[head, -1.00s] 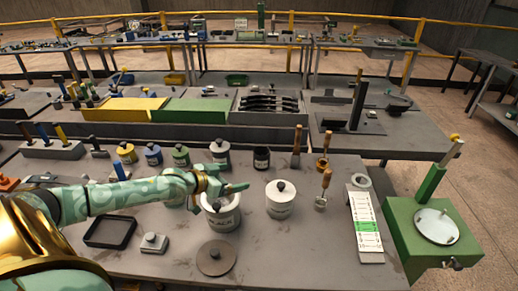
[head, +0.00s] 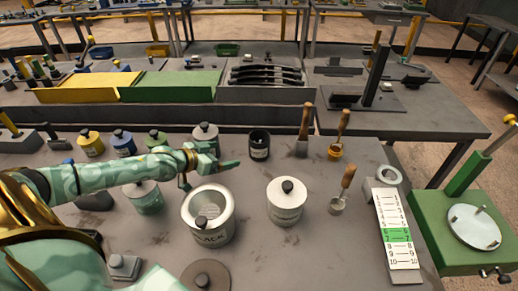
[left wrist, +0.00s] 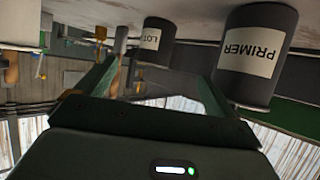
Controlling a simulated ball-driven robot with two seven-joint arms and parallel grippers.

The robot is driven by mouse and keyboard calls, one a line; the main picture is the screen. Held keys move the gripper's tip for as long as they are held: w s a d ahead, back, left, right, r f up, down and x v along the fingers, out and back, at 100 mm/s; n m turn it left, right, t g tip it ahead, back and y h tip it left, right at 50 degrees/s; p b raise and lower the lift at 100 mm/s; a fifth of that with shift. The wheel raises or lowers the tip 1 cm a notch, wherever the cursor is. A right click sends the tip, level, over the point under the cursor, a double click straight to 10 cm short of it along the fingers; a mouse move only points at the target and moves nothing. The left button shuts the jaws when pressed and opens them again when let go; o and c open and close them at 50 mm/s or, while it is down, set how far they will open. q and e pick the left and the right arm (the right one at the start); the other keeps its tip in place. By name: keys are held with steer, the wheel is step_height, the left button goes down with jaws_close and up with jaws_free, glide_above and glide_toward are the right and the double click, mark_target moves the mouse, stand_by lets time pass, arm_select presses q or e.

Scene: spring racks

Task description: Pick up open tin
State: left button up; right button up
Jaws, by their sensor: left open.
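A large pale metal tin labelled BLACK (head: 212,240) stands upright on the near bench, with its top open and a light inside showing. My left gripper (head: 210,173) is open and empty just beyond and above the tin's far rim, its fingers pointing right. I cannot tell whether it touches the rim. In the left wrist view, the open fingers (left wrist: 155,88) show with a dark PRIMER tin (left wrist: 258,50) beside the right finger and a smaller tin labelled LOT (left wrist: 155,40) further off, both upside down in the picture. My right gripper is not in view.
A round lid (head: 205,276) lies in front of the tin. A lidded white tin (head: 287,205) stands to its right, and a small dark tin (head: 259,147) behind. Several lidded tins line the back. A white numbered strip (head: 395,230) and green stand (head: 458,235) are at right.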

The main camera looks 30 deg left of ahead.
mark_target(251, 149)
arm_select(q)
steer(key=b+x, duration=0.5)
steer(key=x, duration=0.5)
steer(key=shift+w+f+b, duration=0.1)
steer(key=shift+f+b, duration=0.1)
steer(key=shift+b, duration=0.1)
steer(key=shift+w+d, duration=0.15)
steer(key=shift+w, duration=0.3)
steer(key=b+x, duration=0.3)
steer(key=x, duration=0.2)
steer(key=shift+s+d, duration=0.1)
steer(key=shift+d, duration=0.05)
steer(key=shift+r, duration=0.2)
steer(key=c, duration=1.2)
